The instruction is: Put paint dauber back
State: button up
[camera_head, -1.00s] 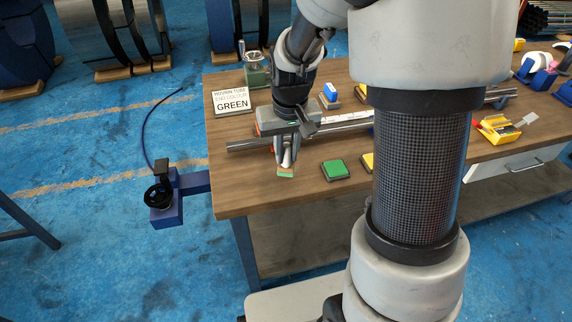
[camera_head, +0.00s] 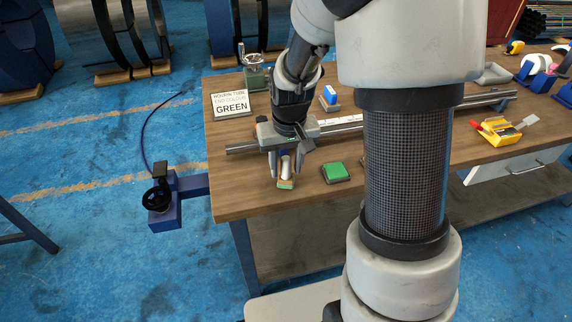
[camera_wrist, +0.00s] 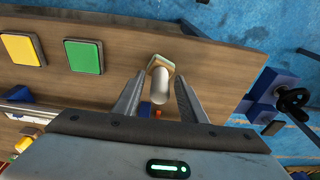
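The paint dauber (camera_head: 285,166) has a pale, rounded handle and stands upright near the table's front left edge. Its foot is at a small tan and green block (camera_head: 286,184); I cannot tell where dauber ends and block begins. In the wrist view the dauber (camera_wrist: 160,86) is between my fingers, with a gap on each side. My gripper (camera_head: 286,172) is open around the handle, pointing down; it also shows in the wrist view (camera_wrist: 158,92). A green pad (camera_head: 335,172) lies to the right, also in the wrist view (camera_wrist: 84,56), beside a yellow pad (camera_wrist: 22,49).
A long metal tube (camera_head: 340,123) runs across the wooden table (camera_head: 240,190) behind the dauber. A sign (camera_head: 230,104) reading GREEN and a blue-topped block (camera_head: 330,97) stand further back. A blue fixture with a black handwheel (camera_head: 160,196) sticks out left of the table.

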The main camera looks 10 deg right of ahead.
aim_at(288, 185)
notch_tip(288, 185, up, 12)
jog(key=s+p, duration=0.2)
jog(key=p, duration=0.1)
jog(key=s+r+t, duration=0.4)
jog(key=s+r, duration=0.7)
jog(key=s, duration=0.5)
jog(key=shift+s+b, duration=0.2)
jog(key=shift+b, duration=0.1)
notch_tip(288, 185, up, 10)
jog(key=g+p, duration=0.1)
jog(key=p, duration=1.1)
jog(key=shift+w+r+p, duration=0.15)
jog(key=shift+r+p, duration=0.1)
jog(key=shift+p, duration=0.15)
